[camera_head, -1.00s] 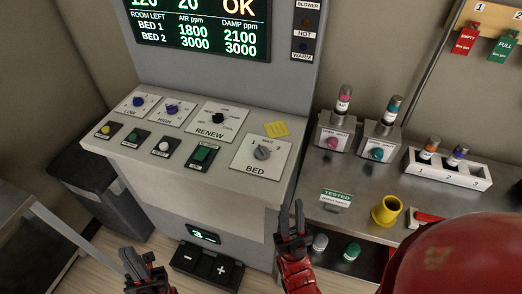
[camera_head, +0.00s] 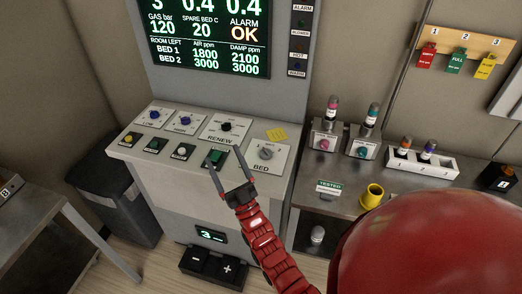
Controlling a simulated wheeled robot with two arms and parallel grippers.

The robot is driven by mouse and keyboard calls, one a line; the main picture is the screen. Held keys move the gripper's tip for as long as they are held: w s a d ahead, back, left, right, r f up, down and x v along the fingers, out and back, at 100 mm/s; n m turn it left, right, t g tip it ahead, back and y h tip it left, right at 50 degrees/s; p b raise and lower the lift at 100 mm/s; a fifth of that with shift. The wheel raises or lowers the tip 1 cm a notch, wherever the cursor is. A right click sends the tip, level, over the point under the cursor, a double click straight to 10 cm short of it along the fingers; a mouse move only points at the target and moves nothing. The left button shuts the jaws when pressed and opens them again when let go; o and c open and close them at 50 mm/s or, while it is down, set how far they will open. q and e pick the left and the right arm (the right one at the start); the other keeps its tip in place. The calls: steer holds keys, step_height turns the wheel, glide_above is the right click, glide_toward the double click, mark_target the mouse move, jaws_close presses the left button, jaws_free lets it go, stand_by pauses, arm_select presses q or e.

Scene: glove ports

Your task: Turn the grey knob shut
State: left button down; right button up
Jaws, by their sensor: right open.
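The grey knob (camera_head: 265,153) sits on the white plate marked BED (camera_head: 262,167), at the right end of the sloping console top. The plate has small marks above the knob; the way the knob points is too small to tell. My right gripper (camera_head: 230,166) is open and empty, with its two fingers spread over the front edge of the console. It is to the left of the knob and a little nearer to me, apart from it. One finger reaches across the green switch plate. My left gripper is out of view.
The console (camera_head: 125,150) also bears a black RENEW knob (camera_head: 226,127), two blue knobs and several switches. A dark bin stands at left.

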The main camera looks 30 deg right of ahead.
steer(key=w+d+f+m+g+h, duration=0.1)
steer(key=w+d+f+g, duration=0.1)
steer(key=w+d+g, duration=0.65)
steer(key=w+d+f+g+h, duration=0.2)
steer(key=w+d+g, duration=0.3)
steer(key=w, duration=0.6)
steer(key=s+d+r+m+g+y, duration=0.1)
steer(key=s+d+r+g, duration=0.2)
steer(key=s, duration=0.5)
steer(key=s+d+r+g, duration=0.1)
steer(key=s+d+g, duration=0.3)
steer(key=s+g, duration=0.25)
steer(key=b, duration=0.5)
glide_toward(267, 151)
steer(key=shift+y, duration=0.3)
steer(key=p+x, duration=0.3)
steer(key=x, duration=0.4)
steer(key=shift+d+f, duration=0.1)
steer(key=shift+d, duration=0.05)
steer(key=shift+x, duration=0.9)
